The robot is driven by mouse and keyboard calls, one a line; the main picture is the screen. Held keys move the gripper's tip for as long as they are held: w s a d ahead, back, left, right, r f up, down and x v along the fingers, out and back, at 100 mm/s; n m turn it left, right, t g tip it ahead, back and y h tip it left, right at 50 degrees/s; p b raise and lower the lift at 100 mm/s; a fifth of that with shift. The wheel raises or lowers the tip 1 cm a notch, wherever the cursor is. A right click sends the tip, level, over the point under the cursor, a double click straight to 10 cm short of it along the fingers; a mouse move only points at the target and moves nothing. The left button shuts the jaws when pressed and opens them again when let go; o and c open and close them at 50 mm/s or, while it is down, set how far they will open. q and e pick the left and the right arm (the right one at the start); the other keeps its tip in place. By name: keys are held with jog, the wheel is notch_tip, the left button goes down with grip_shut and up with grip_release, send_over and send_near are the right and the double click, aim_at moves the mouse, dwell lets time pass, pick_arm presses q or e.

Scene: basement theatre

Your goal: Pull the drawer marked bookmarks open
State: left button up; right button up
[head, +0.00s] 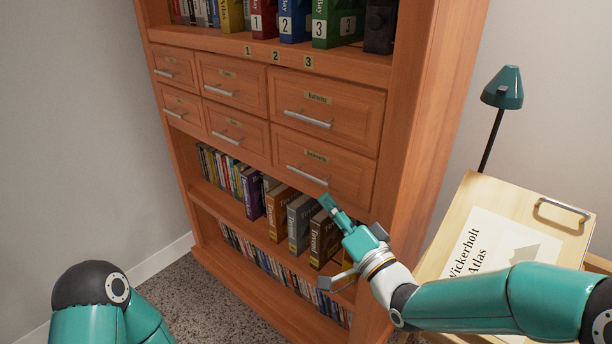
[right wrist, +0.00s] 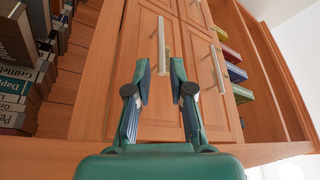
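The lower right drawer (head: 345,178) of the wooden cabinet carries a small label that seems to read bookmarks. It is shut, with a silver bar handle (head: 307,176). My right gripper (head: 328,203) is just below and in front of that handle. In the right wrist view my right gripper (right wrist: 160,82) is open, its two fingers apart. The silver handle (right wrist: 161,45) lines up with the gap between them, near the fingertips; I cannot tell whether it is between them. My left arm shows at the lower left, but its gripper is out of view.
Several other shut drawers surround it, including one labelled batteries (head: 330,108) above. Books (head: 325,238) stand on the shelf just below, close to my right gripper. A desk with an atlas board (head: 490,240) and a green lamp (head: 504,88) stand at the right.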

aim_at(306, 176)
jog(key=x, duration=1)
jog(key=shift+f, duration=0.1)
grip_shut()
